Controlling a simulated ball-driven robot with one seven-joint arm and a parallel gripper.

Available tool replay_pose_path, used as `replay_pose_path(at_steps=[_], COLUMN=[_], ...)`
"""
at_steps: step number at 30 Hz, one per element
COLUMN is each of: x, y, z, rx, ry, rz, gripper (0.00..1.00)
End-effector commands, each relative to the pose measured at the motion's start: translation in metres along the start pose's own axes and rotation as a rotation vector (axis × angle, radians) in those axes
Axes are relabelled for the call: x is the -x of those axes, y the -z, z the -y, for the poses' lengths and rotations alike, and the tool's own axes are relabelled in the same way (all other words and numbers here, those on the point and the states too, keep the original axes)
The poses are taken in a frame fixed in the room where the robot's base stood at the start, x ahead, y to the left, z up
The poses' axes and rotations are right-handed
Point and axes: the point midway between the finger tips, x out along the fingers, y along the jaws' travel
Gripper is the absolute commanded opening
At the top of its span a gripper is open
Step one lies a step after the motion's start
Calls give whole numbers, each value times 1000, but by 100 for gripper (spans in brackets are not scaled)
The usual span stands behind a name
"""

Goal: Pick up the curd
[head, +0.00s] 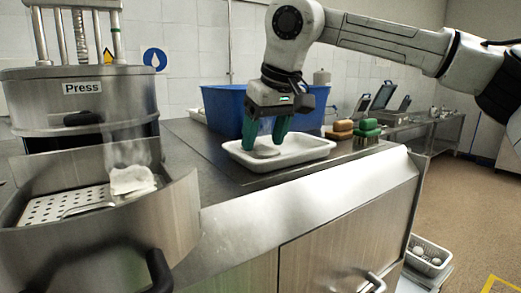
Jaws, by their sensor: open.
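My gripper (264,142) is open, with two teal fingers pointing down over a shallow white tray (318,151) on the steel counter. A small pale, rounded, flat piece (267,153) lies in the tray, just below and between the fingertips. It may be the curd; whether the fingers touch it I cannot tell. A white lump (132,181) with steam above it sits at the press on the left, by a perforated plate (60,205). It could also be curd; I cannot tell which is meant. My gripper is well to the right of this lump.
A blue tub (222,108) stands close behind my gripper. Tan blocks (341,127) and green blocks (367,128) lie right of the tray. The press (80,110) fills the left. A basket (428,256) with pale round items stands low at the right.

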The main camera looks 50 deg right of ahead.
Motion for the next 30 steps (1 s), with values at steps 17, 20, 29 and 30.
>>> replay_pose_path(at_steps=[17, 20, 29, 30], x=[-23, -23, -22, -22], y=[0, 0, 1, 1], z=[0, 0, 0, 0], rx=[0, 0, 0, 0], ry=[1, 1, 1, 1], rz=[-1, -1, -2, -2], gripper=[54, 44, 17, 17])
